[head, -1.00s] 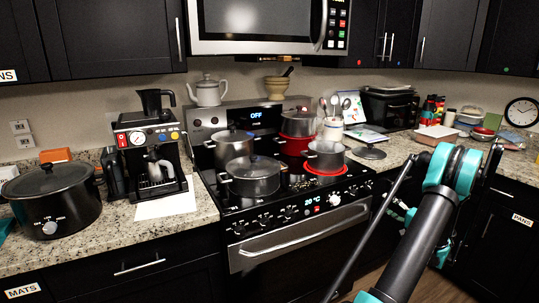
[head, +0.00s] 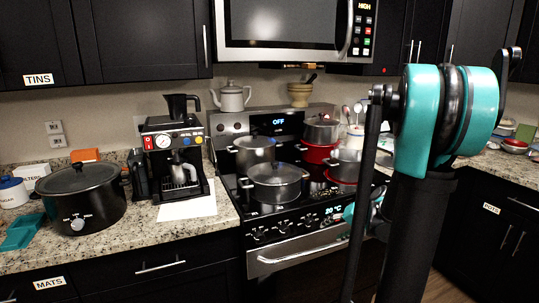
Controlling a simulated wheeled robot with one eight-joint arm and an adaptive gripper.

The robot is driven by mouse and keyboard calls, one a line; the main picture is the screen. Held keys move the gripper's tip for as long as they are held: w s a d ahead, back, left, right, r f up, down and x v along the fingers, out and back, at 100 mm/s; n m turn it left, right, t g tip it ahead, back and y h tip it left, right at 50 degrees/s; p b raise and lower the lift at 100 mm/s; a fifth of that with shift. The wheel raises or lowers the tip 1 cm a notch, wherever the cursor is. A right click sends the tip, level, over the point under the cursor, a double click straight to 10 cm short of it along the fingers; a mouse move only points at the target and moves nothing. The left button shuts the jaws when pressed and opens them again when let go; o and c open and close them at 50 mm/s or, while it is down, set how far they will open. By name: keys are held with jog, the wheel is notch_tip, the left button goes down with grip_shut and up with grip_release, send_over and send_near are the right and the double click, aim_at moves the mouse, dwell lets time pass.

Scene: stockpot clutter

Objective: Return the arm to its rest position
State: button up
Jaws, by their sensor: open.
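My arm rises on the right of the head view, with a large teal and black joint (head: 415,120) at its top. A dark upright link runs down from this joint, and a thin black rod stands beside it. Small teal parts of mine show low behind the rod, in front of the oven. I cannot make out my gripper's fingers anywhere in the view. The arm hides part of the stove's right side and the counter behind it.
The stove (head: 262,222) carries several pots, including a lidded pot (head: 274,186) at the front. A coffee machine (head: 178,150) and a black slow cooker (head: 82,197) stand on the left counter. A microwave (head: 290,25) hangs above. Dark cabinets (head: 490,235) lie right of my arm.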

jog(key=s+a+f+n+g+h, duration=0.1)
jog(key=s+a+f+n+h, duration=0.1)
jog(key=s, duration=0.8)
jog(key=s+a+f+n+g+h, duration=0.1)
jog(key=s+a+f+n+h, duration=0.1)
jog(key=s, duration=0.8)
jog(key=shift+s+n+h, duration=0.25)
jog(key=shift+n+h, duration=0.05)
jog(key=shift+h, duration=0.3)
jog(key=shift+a, duration=0.1)
